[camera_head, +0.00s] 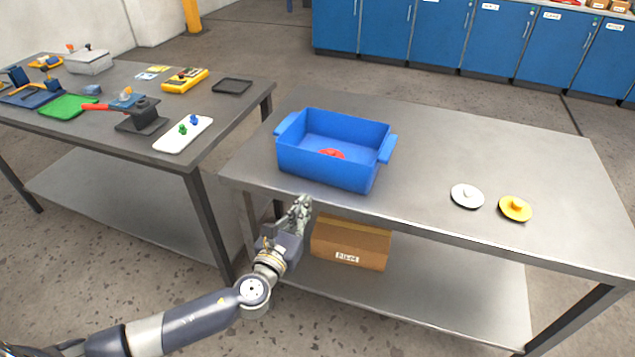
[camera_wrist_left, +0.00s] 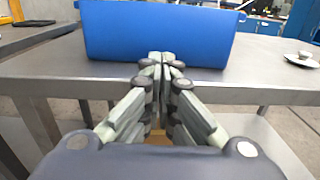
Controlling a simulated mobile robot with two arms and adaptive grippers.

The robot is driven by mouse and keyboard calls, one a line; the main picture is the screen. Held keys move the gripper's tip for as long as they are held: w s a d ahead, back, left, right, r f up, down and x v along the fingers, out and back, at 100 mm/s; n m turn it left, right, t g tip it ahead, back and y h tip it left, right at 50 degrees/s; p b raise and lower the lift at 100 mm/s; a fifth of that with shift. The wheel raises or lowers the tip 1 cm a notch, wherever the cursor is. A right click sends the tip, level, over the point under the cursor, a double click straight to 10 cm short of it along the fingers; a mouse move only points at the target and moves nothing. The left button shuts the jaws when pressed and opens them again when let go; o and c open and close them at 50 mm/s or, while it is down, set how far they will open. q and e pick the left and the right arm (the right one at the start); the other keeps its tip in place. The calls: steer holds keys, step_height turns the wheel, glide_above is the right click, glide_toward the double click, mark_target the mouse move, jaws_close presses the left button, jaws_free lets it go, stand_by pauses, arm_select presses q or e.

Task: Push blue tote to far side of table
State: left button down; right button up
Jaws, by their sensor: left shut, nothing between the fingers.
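The blue tote (camera_head: 330,179) sits upright near the front left part of the right-hand metal table (camera_head: 430,140), with a red item (camera_head: 332,153) inside it. Its near wall also fills the top of the left wrist view (camera_wrist_left: 160,35). My left gripper (camera_head: 303,203) is shut and empty, at the table's front edge, just on the near side of the tote. In the left wrist view its fingertips (camera_wrist_left: 161,58) overlap the tote's lower wall; I cannot tell whether they touch it. My right gripper is not in view.
A white disc (camera_head: 467,196) and a yellow disc (camera_head: 515,208) lie right of the tote. The tabletop behind the tote is clear. A cardboard box (camera_head: 350,243) is on the lower shelf. Another table (camera_head: 100,135) with tools stands left, across a gap.

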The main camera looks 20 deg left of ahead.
mark_target(322, 176)
arm_select(q)
steer(key=w, duration=0.8)
steer(key=shift+w+d, duration=0.3)
steer(key=shift+w, duration=0.5)
steer(key=shift+w+d+b, duration=0.15)
steer(key=shift+w+b, duration=0.25)
steer(key=shift+w, duration=1.45)
steer(key=shift+f, duration=0.1)
